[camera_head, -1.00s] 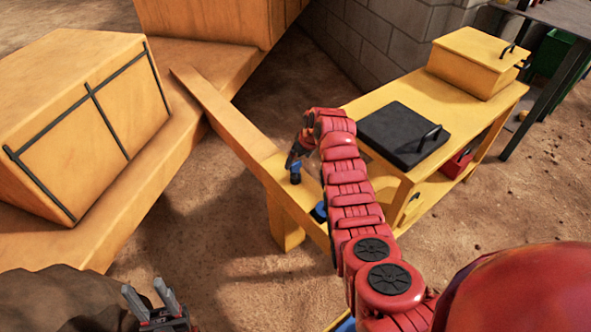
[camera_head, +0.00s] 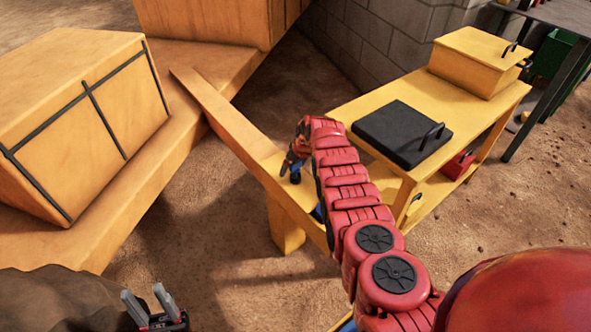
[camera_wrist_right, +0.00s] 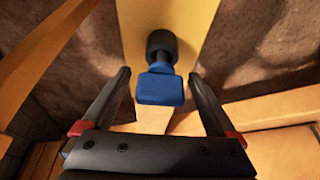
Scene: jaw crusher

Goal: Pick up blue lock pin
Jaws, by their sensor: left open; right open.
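The blue lock pin (camera_head: 296,166) stands on the yellow beam, with a dark collar at its base. In the right wrist view the blue lock pin (camera_wrist_right: 160,89) shows its square blue head, with the black collar (camera_wrist_right: 162,43) beyond it. My right gripper (camera_wrist_right: 159,75) is open, its two fingers on either side of the pin with gaps, holding nothing. In the head view my right gripper (camera_head: 290,160) is at the pin and partly hides it. My left gripper (camera_head: 146,298) is open and empty at the lower left, far from the pin.
A second blue part (camera_head: 318,213) shows on the beam, mostly behind my right arm. A yellow bench (camera_head: 345,112) with a black lidded panel (camera_head: 400,134) and a yellow box (camera_head: 470,64) stands to the right. Large yellow machine blocks (camera_head: 75,110) fill the left.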

